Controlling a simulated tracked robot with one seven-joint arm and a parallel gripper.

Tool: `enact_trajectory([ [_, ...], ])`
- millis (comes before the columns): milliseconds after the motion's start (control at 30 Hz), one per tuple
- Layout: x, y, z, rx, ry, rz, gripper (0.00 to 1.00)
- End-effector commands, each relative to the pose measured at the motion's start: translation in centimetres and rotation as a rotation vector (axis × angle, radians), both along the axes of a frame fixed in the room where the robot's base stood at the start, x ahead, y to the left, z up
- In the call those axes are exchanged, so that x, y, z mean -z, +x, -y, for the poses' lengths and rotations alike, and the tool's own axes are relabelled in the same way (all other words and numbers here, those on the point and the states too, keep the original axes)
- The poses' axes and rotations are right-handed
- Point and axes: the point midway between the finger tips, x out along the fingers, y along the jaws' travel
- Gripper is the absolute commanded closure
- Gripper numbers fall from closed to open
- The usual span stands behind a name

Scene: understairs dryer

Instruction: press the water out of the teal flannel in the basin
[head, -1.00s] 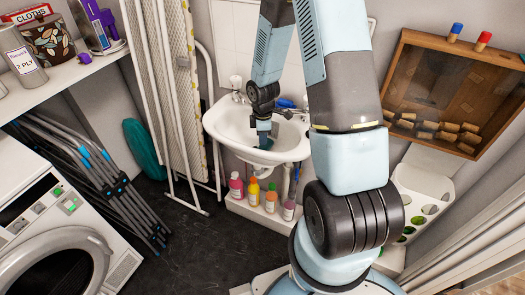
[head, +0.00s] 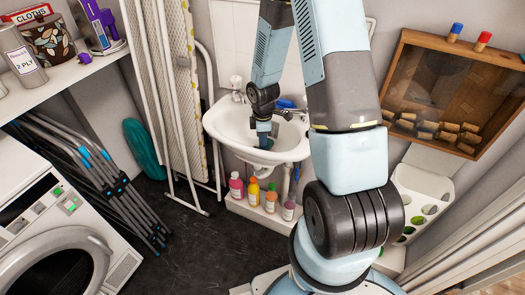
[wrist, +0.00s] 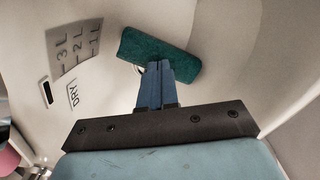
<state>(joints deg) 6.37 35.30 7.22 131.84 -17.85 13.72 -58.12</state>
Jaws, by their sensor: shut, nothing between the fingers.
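The teal flannel (wrist: 158,50) lies in the bottom of the white basin (wrist: 225,95) as a flat, rounded oblong, tilted slightly in the wrist view. My gripper (wrist: 155,66) is shut with nothing between its blue fingers. Its tips overlap the lower edge of the flannel in the wrist view; whether they press on it I cannot tell. In the head view the basin (head: 222,125) stands against the back wall, and my gripper (head: 264,143) reaches down into it. There the flannel is mostly hidden by my gripper and the basin.
The basin wall carries a scale marked 1L to 3L (wrist: 75,48) and a DRY label (wrist: 73,95). Taps (head: 237,84) stand at the basin's back left. Several bottles (head: 253,192) stand below it. An ironing board (head: 172,80) leans at left; a wooden case (head: 445,90) hangs at right.

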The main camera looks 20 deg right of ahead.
Motion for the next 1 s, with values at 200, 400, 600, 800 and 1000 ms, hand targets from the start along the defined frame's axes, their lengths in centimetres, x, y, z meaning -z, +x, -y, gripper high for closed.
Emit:
enact_trajectory([
  [200, 0.39, -0.01, 0.00, 0.000, 0.000, -0.001, 1.00],
  [400, 0.70, 0.00, 0.01, 0.001, 0.000, 0.000, 1.00],
  [600, 1.01, 0.01, 0.01, 0.001, 0.000, 0.000, 1.00],
  [800, 1.05, -0.01, 0.02, 0.001, 0.000, 0.000, 1.00],
  [1000, 1.07, -0.03, 0.01, 0.001, 0.000, -0.001, 1.00],
])
